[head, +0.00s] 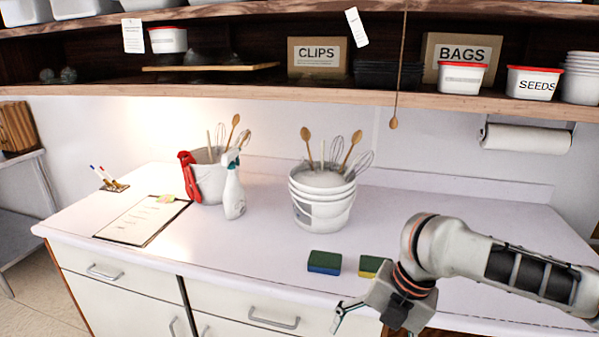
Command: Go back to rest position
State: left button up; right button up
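My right arm comes in from the right. Its gripper (374,322) hangs over the front edge of the counter (440,215), partly cut off by the bottom of the picture. One finger is spread out to the left, away from the gripper body, and nothing shows between the fingers. The gripper looks open and empty. It is in front of a green and blue sponge (324,263) and a yellow and green sponge (371,266), which the arm partly hides. My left gripper is not in view.
A white bucket of utensils (322,205) stands mid-counter. A shelf edge (240,90) runs above. The counter's right rear is clear.

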jog(key=w+a+f+m+t+y, duration=0.2)
jog(key=a+f+m+y, duration=0.4)
jog(key=a, duration=0.5)
notch_tip(320, 180, down, 6)
jog(key=w+m+t, duration=0.2)
jog(key=m+t, duration=0.2)
jog(key=m, duration=0.5)
jog(key=s+d+f+m+t+h, duration=0.2)
jog(key=s+d+f+m+h, duration=0.1)
jog(key=s+d+f+m, duration=0.2)
jog(key=s+d+f+m+t+h, duration=0.1)
jog(key=s+d+f+m+h, duration=0.3)
jog(key=s+d+f, duration=0.6)
jog(key=d+f+m, duration=0.2)
jog(key=d+f, duration=0.1)
jog(key=d, duration=0.2)
jog(key=shift+d+f+t, duration=0.2)
jog(key=shift+d+t, duration=0.15)
jog(key=shift+t, duration=0.05)
